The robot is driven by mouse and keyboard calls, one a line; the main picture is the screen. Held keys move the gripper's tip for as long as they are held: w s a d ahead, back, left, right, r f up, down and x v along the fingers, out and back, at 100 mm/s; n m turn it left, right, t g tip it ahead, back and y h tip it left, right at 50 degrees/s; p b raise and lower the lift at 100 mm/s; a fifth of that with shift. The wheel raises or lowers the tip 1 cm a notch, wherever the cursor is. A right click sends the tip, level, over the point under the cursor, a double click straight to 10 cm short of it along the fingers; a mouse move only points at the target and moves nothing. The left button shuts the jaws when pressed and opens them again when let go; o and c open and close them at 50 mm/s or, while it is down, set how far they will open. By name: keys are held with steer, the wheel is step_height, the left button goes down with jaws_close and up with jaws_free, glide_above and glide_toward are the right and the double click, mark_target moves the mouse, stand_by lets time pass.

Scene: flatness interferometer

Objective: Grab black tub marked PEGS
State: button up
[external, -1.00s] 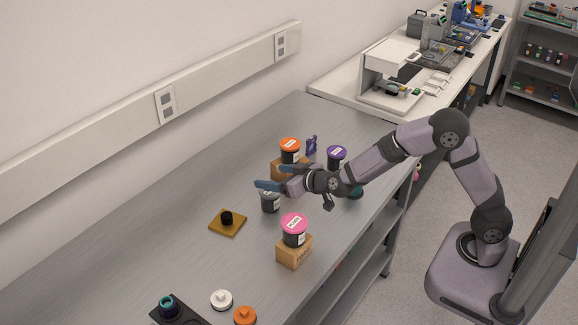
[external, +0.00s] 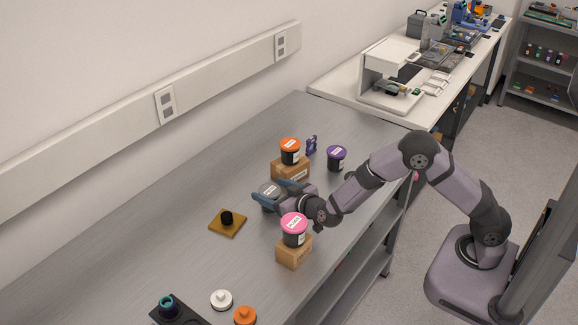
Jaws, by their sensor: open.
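Several dark tubs with coloured lids stand on the grey bench; their label text is too small to read, so I cannot tell which says PEGS. A grey-lidded tub (external: 267,189) stands mid-bench, partly hidden by my gripper. My gripper (external: 273,191) is open, with its blue fingers at this tub, apparently on either side of it; contact cannot be made out. A pink-lidded tub (external: 294,231) and an orange-lidded tub (external: 290,152) each sit on a cardboard box. A purple-lidded tub (external: 336,158) stands on the bench at the back right.
The pink tub's box (external: 294,251) is close in front of my wrist, and the orange tub's box (external: 290,169) is just behind. A yellow-brown plate (external: 227,224) with a black piece lies left. White (external: 221,300) and orange (external: 245,316) discs lie near the front. The left bench is clear.

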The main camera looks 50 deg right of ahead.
mark_target(263, 189)
steer(key=shift+f, duration=0.55)
steer(key=shift+p+x, duration=0.8)
steer(key=shift+x, duration=1.7)
steer(key=shift+r, duration=0.1)
steer(key=c, duration=1)
